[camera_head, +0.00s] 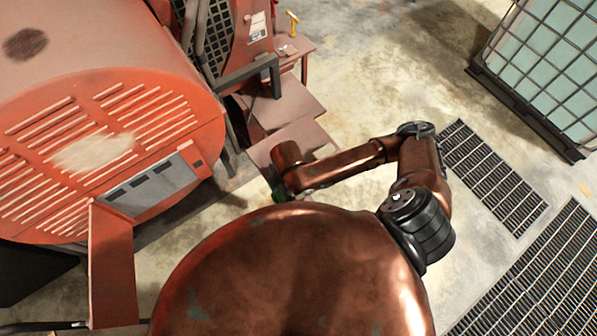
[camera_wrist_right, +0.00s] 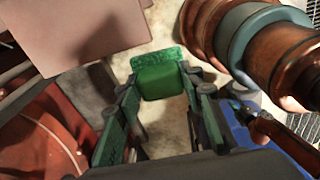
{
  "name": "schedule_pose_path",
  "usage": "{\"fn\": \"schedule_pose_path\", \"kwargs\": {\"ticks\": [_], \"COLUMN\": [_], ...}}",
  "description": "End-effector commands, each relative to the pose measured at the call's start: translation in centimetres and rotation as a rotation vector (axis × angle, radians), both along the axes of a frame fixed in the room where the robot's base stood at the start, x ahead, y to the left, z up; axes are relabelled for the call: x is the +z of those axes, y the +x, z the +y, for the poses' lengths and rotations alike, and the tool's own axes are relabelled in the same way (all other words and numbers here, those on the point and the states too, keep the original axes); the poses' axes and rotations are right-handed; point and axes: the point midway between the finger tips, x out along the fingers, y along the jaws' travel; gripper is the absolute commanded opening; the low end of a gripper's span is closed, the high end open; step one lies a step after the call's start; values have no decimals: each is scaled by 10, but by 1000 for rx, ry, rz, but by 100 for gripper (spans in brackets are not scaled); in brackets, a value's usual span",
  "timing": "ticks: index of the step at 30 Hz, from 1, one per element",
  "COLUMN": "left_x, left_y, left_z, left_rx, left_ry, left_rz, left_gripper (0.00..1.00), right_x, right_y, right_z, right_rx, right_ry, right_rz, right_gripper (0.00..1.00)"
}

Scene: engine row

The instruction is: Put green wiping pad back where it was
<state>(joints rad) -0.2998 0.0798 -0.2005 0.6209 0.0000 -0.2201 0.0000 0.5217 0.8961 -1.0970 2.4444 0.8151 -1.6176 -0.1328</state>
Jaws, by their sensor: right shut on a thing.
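The green wiping pad (camera_wrist_right: 160,78) is held between the two fingers of my right gripper (camera_wrist_right: 162,98) in the right wrist view. It sticks out past the fingertips, over pale floor. In the head view my right arm reaches forward and its wrist hides most of the gripper. Only a small green patch (camera_head: 278,195) shows below the wrist, beside the red steps; I cannot tell whether it is pad or finger. A flat reddish surface (camera_wrist_right: 75,38) lies at the upper left of the wrist view, apart from the pad. My left gripper is not in view.
A big red machine (camera_head: 110,130) with vents and an open flap (camera_head: 112,265) fills the left. Low red steps (camera_head: 285,105) and a small red table (camera_head: 298,46) with a yellow-handled item stand behind my wrist. A caged tank (camera_head: 550,60) stands right. Floor grates (camera_head: 492,178) lie right.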

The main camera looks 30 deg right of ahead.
Motion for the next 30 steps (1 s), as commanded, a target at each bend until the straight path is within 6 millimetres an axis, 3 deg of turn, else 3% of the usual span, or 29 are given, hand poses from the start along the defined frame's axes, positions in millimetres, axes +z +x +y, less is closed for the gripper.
{"fn": "schedule_pose_path", "kwargs": {"ticks": [3, 8, 12, 21, 30], "left_x": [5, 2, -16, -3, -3], "left_y": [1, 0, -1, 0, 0], "left_z": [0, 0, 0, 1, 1], "left_rx": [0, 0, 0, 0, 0], "left_ry": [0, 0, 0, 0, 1], "left_rz": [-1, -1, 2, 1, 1], "left_gripper": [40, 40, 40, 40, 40], "right_x": [5, 4, -10, -38, -82], "right_y": [-16, -20, 2, 67, 100], "right_z": [-28, -42, -51, -74, -87], "right_rx": [31, 47, 45, 46, 48], "right_ry": [-34, -48, -51, -48, -48], "right_rz": [28, 41, 41, 43, 41], "right_gripper": [9, 9, 9, 9, 9]}}
